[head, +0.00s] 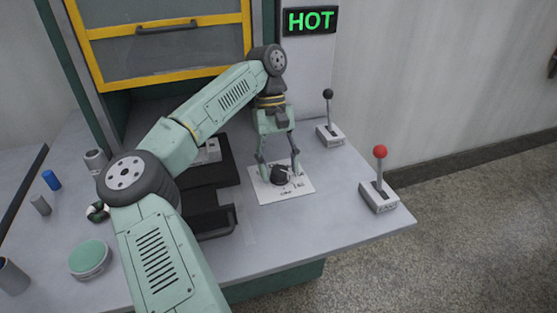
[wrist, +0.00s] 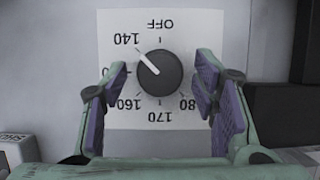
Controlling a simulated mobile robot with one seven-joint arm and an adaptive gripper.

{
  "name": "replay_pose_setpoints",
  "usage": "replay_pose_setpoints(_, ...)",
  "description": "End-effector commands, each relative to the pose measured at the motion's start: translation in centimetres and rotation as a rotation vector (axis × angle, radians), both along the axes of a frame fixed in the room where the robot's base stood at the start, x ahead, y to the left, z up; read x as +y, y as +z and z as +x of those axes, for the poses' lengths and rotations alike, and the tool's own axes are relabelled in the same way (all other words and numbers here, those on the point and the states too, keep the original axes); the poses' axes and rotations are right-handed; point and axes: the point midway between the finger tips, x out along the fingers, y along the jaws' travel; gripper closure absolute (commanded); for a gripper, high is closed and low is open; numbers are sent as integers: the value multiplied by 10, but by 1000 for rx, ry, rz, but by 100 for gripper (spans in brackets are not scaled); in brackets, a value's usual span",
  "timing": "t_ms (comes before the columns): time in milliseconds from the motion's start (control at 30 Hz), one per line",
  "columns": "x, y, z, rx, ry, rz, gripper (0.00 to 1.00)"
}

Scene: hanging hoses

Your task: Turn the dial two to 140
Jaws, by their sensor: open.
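A black dial (head: 281,175) sits on a white plate (head: 300,187) lying on the grey table. In the wrist view the dial (wrist: 160,72) shows a white pointer line aimed up and left at the 140 mark. The plate (wrist: 119,38) appears upside down there, with OFF, 140, 160, 170 and 80 readable and another label partly hidden at left. My gripper (head: 280,165) points down over the dial. In the wrist view its purple-padded fingers (wrist: 160,100) are spread on either side of the dial, with gaps between pads and knob.
A red-knobbed lever (head: 380,180) and a black-knobbed lever (head: 329,120) stand to the right. A green HOT sign (head: 311,21) is behind. A yellow-framed door (head: 165,45) is at the back. A green-lidded round tin (head: 89,258) and blue cylinder (head: 52,180) are at left.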

Motion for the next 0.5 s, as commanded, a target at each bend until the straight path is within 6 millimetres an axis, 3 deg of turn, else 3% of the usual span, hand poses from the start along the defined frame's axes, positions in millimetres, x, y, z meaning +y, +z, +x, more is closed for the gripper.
replay_pose_setpoints(167, 2, 13, 5, -2, 2, 4, 46)
replay_pose_setpoints(500, 9, 74, 29, -5, 4, 6, 46)
